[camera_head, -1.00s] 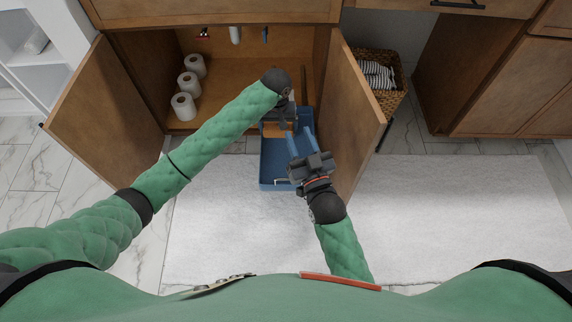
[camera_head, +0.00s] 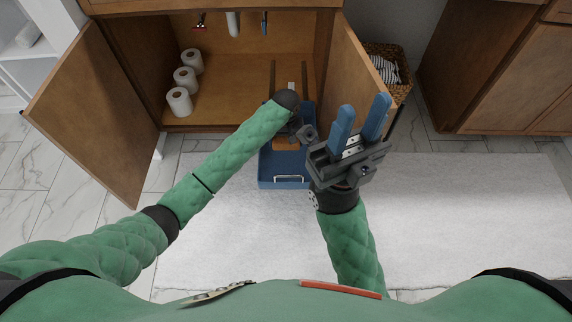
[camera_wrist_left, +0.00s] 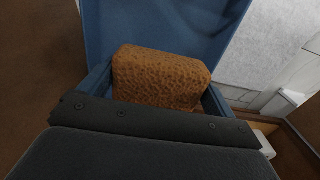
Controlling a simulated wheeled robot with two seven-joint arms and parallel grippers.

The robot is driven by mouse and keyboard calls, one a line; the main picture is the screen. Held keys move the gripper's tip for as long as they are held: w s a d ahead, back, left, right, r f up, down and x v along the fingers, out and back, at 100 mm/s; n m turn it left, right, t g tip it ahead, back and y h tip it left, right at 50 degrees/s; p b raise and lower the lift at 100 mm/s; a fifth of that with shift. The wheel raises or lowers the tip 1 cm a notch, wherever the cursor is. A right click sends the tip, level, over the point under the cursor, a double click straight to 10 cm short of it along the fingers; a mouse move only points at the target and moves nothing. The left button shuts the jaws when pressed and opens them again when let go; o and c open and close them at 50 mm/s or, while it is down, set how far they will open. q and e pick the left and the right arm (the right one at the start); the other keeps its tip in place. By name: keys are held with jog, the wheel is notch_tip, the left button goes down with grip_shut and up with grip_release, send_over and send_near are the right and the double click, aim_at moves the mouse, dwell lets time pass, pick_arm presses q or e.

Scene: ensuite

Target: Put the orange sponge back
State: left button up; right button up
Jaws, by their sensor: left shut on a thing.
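The orange sponge (camera_head: 285,144) shows just below my left gripper (camera_head: 293,135) in the head view, over the blue pull-out tray (camera_head: 272,172). In the left wrist view the sponge (camera_wrist_left: 160,78) is a rough orange-brown block between the blue fingers, with the blue tray behind it. My left gripper is shut on the sponge; its fingers are mostly hidden by the wrist in the head view. I cannot tell whether the sponge touches the tray. My right gripper (camera_head: 361,116) is open and empty, to the right of the tray, with its blue fingers spread and pointing up the picture.
The tray stands before the open cabinet (camera_head: 225,95), between its left door (camera_head: 95,115) and right door (camera_head: 362,85). Several white paper rolls (camera_head: 180,101) stand inside at the left. A wicker basket (camera_head: 398,92) is beyond the right door. A pale rug (camera_head: 470,215) covers the floor.

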aim_at(286, 161)
pick_arm(q)
jog(key=shift+f+b, duration=0.3)
jog(key=shift+f, duration=0.7)
notch_tip(286, 161, down, 9)
jog(key=b, duration=0.4)
jog(key=o, duration=0.6)
jog(key=shift+f, duration=0.1)
